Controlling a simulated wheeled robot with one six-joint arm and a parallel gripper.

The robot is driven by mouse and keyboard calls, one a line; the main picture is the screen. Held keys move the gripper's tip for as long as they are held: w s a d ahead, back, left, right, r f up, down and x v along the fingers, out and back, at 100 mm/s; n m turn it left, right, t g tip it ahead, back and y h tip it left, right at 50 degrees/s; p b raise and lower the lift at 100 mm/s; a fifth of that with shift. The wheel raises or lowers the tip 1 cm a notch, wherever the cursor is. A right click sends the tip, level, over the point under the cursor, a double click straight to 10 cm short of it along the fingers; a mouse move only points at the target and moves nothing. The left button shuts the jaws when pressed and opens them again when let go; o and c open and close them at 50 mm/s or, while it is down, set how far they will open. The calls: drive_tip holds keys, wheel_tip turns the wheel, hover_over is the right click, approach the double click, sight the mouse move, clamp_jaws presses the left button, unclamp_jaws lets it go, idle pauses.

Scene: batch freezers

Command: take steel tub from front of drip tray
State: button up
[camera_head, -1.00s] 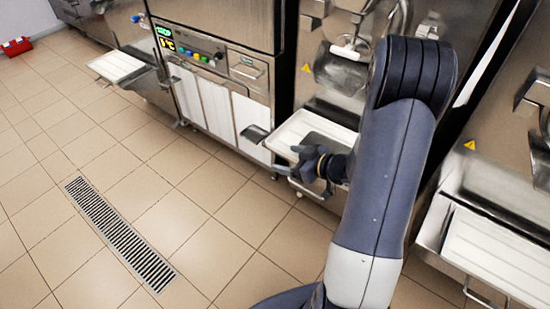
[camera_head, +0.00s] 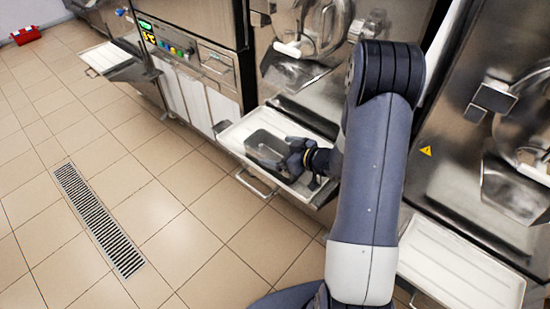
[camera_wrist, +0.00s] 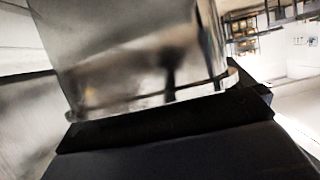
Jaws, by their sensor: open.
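The steel tub (camera_head: 264,145) is a grey, open-topped rectangular container on the white drip tray (camera_head: 236,133) under the middle machine. My gripper (camera_head: 277,157) is at the tub's right side, low over the tray, with dark fingers spread. In the wrist view, a shiny steel wall with a rim (camera_wrist: 140,85), apparently the tub, fills the middle, very close to the dark gripper edge. The fingertips' exact contact with the tub is hidden.
The freezer's steel front and spout (camera_head: 290,70) stand behind and above the tray. A handle bar (camera_head: 257,184) juts from the tray's front. Another white tray (camera_head: 455,268) is at lower right. The tiled floor (camera_head: 185,215) at left is clear, with a flush drain grate (camera_head: 97,220).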

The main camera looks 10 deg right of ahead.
drive_tip(key=c, duration=1.1)
drive_tip(key=shift+c, duration=0.2)
